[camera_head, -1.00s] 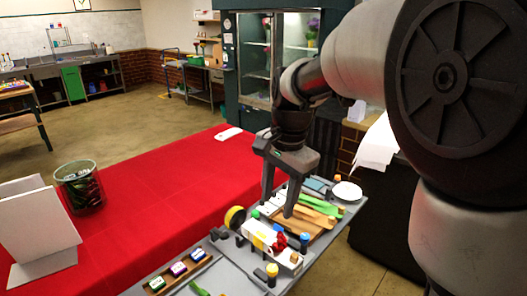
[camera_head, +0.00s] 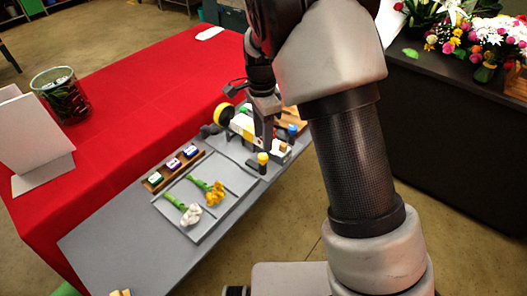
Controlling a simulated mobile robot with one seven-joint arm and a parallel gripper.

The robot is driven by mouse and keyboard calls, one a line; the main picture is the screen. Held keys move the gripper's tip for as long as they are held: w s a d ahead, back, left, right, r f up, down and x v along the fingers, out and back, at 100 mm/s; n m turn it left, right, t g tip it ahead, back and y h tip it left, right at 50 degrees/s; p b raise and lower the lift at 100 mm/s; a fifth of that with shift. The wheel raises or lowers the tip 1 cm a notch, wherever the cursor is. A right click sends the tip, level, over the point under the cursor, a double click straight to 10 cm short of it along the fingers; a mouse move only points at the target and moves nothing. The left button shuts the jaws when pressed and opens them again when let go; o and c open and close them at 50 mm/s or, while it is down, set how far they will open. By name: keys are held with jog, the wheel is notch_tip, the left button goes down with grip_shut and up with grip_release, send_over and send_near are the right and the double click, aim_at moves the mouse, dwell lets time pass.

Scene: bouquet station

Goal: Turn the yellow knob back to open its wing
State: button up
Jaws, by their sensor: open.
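The yellow knob (camera_head: 263,158) is a yellow cap on a short dark post near the front edge of the grey station board. My gripper (camera_head: 266,138) points down just behind the knob, over the white block (camera_head: 243,126), and looks apart from the knob. Its jaws are open; one finger shows clearly and the other is mostly hidden. A blue knob (camera_head: 292,129) stands to the right of the gripper. I cannot make out the wing that belongs to the yellow knob, as my arm and gripper cover much of that area.
A yellow roll (camera_head: 222,114) stands left of the white block. A wooden rack (camera_head: 152,186) holds three labelled blocks. A yellow flower (camera_head: 215,193) and a white flower (camera_head: 191,215) lie on a grey tray. A glass vase (camera_head: 62,97) stands on the red table (camera_head: 130,90).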

aim_at(263, 156)
notch_tip(263, 156, down, 7)
jog(key=shift+s+r, duration=0.1)
dwell(0.3)
jog(key=c, duration=1)
